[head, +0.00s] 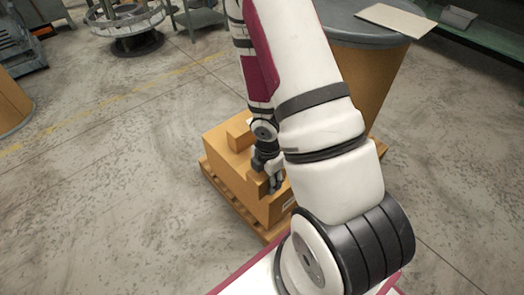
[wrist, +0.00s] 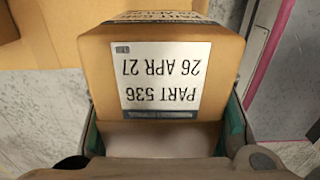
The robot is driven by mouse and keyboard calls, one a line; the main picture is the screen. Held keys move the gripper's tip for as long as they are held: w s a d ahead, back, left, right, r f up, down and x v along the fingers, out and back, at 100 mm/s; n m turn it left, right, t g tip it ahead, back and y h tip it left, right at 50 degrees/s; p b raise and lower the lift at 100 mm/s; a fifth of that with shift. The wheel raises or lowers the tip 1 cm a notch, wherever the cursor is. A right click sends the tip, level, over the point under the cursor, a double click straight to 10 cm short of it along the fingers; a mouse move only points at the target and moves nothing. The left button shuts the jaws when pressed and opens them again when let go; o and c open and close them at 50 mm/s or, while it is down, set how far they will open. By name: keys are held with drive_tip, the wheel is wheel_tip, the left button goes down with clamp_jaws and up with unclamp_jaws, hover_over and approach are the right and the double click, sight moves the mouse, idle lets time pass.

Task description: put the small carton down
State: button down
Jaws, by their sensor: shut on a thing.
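My gripper (head: 274,183) is shut on the small carton (head: 257,184), a brown box low over the large carton in the head view. In the wrist view the small carton (wrist: 215,80) fills the middle, between the two green-padded fingers of my gripper (wrist: 163,125). Its white label reads "PART 536 26 APR 27" upside down. The large brown carton (head: 222,150) sits on a wooden pallet (head: 238,209). I cannot tell whether the small carton touches the large one; its underside is hidden.
Another small box (head: 239,134) stands on the large carton, behind my gripper. A big brown drum (head: 372,75) with a grey top stands behind my arm, bearing a flat board (head: 396,20). Bare concrete floor (head: 110,190) lies open to the left.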

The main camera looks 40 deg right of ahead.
drive_tip(key=w+d, duration=0.3)
drive_tip(key=w+d+f, duration=0.1)
drive_tip(key=w+d, duration=0.6)
drive_tip(key=w, duration=0.1)
drive_tip(key=shift+w+d+f+p, duration=0.15)
drive_tip(key=shift+f+p, duration=0.05)
drive_tip(key=shift+p, duration=0.2)
drive_tip(key=shift+w+d+f, duration=0.1)
drive_tip(key=shift+w+d, duration=0.1)
drive_tip(key=shift+w, duration=0.05)
wheel_tip(320, 180, down, 3)
drive_tip(key=shift+f+b, duration=0.2)
drive_tip(key=shift+b, duration=1)
drive_tip(key=c, duration=0.8)
unclamp_jaws()
drive_tip(key=shift+s+a, duration=0.1)
drive_tip(key=shift+o, duration=0.2)
